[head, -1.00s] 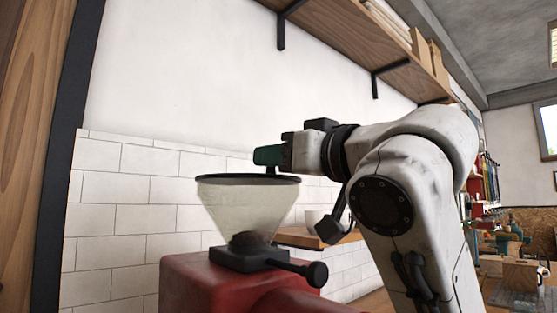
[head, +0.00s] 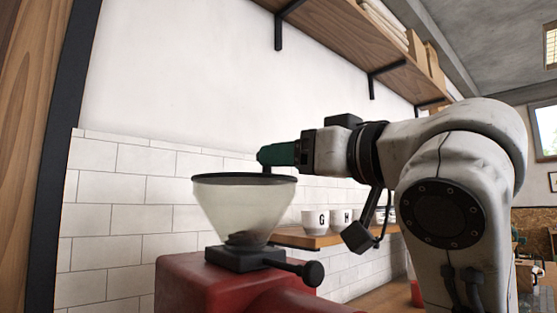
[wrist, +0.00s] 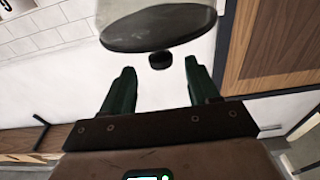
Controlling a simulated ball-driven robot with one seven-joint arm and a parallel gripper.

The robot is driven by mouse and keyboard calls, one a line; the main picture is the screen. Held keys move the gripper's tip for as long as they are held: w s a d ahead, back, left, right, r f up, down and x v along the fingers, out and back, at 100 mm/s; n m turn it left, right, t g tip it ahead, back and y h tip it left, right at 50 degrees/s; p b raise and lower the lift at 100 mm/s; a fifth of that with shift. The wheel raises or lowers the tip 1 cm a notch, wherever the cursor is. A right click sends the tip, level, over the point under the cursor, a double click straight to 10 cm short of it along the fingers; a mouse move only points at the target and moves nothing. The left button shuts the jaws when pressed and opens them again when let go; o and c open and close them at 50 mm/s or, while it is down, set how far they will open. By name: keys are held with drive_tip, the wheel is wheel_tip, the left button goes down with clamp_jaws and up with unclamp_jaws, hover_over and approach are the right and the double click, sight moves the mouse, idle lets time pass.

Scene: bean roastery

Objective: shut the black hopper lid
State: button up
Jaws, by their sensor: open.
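The black hopper lid (head: 243,177) lies level across the top of the clear cone-shaped hopper (head: 243,208), with dark beans at its bottom. In the wrist view the lid (wrist: 160,27) is a dark disc at the top, with a small black knob (wrist: 160,61) near its edge. My gripper (head: 264,156) is just above the lid's right part in the head view. In the wrist view its green fingers (wrist: 158,72) are apart with nothing between them, and the knob is just beyond the tips. I cannot tell whether a finger touches the knob.
The hopper stands on a red machine (head: 205,287) with a black side handle (head: 305,271). Behind it, white cups (head: 341,217) stand on a wooden shelf (head: 310,239) against the tiled wall. A higher wooden shelf (head: 345,38) runs above my arm.

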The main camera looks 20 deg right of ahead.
drive_tip(key=v, duration=0.7)
idle(0.5)
